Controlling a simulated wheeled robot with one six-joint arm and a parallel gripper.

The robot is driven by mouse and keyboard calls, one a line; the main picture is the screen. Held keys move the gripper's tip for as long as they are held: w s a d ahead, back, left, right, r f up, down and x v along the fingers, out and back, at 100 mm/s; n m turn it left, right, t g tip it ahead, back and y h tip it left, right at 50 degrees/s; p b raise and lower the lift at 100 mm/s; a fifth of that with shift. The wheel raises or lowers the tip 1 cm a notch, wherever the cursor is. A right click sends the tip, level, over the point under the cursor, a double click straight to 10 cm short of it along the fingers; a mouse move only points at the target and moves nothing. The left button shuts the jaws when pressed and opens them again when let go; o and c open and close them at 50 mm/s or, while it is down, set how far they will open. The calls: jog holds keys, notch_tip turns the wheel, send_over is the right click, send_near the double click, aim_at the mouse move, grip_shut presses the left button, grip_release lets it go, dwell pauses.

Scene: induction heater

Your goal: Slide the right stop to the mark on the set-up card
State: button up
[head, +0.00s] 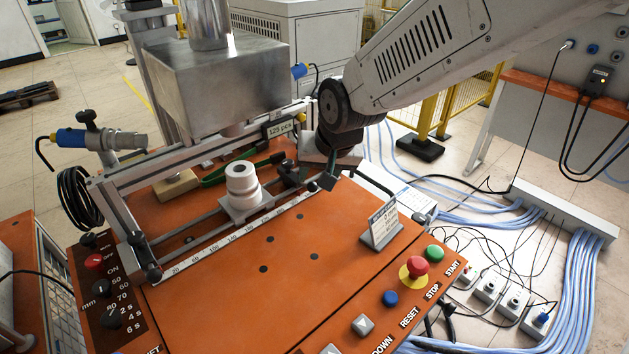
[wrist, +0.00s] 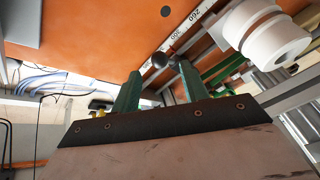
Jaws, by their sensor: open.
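The right stop (head: 287,172) is a dark block with a knob on the rail beside the white ruler (head: 215,238), right of the white spool-shaped part (head: 243,185). My gripper (head: 322,180) is just right of this stop, low over the orange table; my arm partly hides the area. In the wrist view my gripper (wrist: 160,68) is open, its two green fingers on either side of a dark round knob (wrist: 160,59). I cannot tell whether they touch it. The set-up card (head: 382,222) stands tilted at the right; its writing is too small to read.
The left stop (head: 140,268) is at the ruler's low end. A metal heater head (head: 215,80) hangs above the rail. A red emergency button (head: 418,266) and other buttons line the front right edge. The orange table (head: 310,262) is clear in the middle.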

jog(key=shift+v, duration=1.75)
jog(key=s+d+r+g+h, duration=0.1)
jog(key=s+d+r, duration=0.2)
jog(key=s+d, duration=0.9)
jog(key=s+d+r+m+g+h, duration=0.1)
jog(key=s+d+r+g, duration=0.1)
jog(key=s+d, duration=1)
jog(key=d+r, duration=0.1)
jog(key=d, duration=0.2)
jog(key=shift+h, duration=0.4)
jog(key=shift+r, duration=0.1)
